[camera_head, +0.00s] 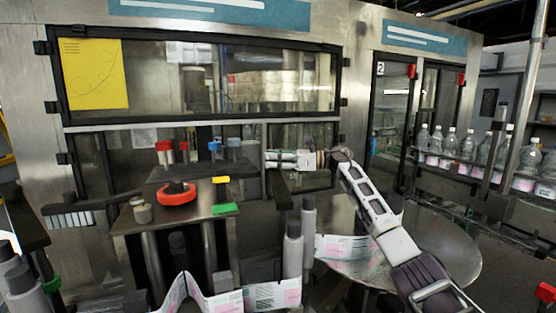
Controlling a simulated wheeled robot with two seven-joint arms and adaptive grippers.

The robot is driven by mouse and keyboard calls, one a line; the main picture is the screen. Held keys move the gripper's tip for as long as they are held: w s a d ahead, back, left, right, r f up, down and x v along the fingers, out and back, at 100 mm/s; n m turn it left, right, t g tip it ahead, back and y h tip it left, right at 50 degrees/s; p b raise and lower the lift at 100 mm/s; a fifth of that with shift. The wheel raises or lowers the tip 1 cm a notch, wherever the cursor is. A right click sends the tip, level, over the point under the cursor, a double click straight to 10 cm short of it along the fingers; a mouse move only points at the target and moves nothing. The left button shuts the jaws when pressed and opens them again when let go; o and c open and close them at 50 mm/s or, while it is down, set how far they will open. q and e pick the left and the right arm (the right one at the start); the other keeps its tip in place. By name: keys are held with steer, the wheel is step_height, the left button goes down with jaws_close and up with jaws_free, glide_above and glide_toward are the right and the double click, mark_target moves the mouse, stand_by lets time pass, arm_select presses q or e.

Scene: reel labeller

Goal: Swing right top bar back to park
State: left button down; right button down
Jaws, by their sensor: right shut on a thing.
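My right arm reaches in from the lower right and bends left at its wrist. My right gripper (272,160) is in front of the machine's lower window, at the right end of the reel table. It is shut on what appears to be the right top bar (279,189), a dark bar that slopes toward me just below the gripper. The exact contact at the fingertips is small and hard to make out. My left gripper is not in view.
A steel table (190,205) carries a red ring (176,194) and a green block (225,209). Grey rollers (292,250) stand in front, with a label web (245,298) around them. A round steel disc (447,252) lies beneath my arm. Bottles (467,146) line the right conveyor.

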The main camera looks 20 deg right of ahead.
steer(key=shift+w+a+r, duration=0.1)
steer(key=shift+w+a, duration=0.1)
steer(key=shift+a, duration=0.35)
steer(key=c, duration=1.1)
jaws_free()
steer(key=shift+a, duration=0.1)
steer(key=shift+v, duration=6)
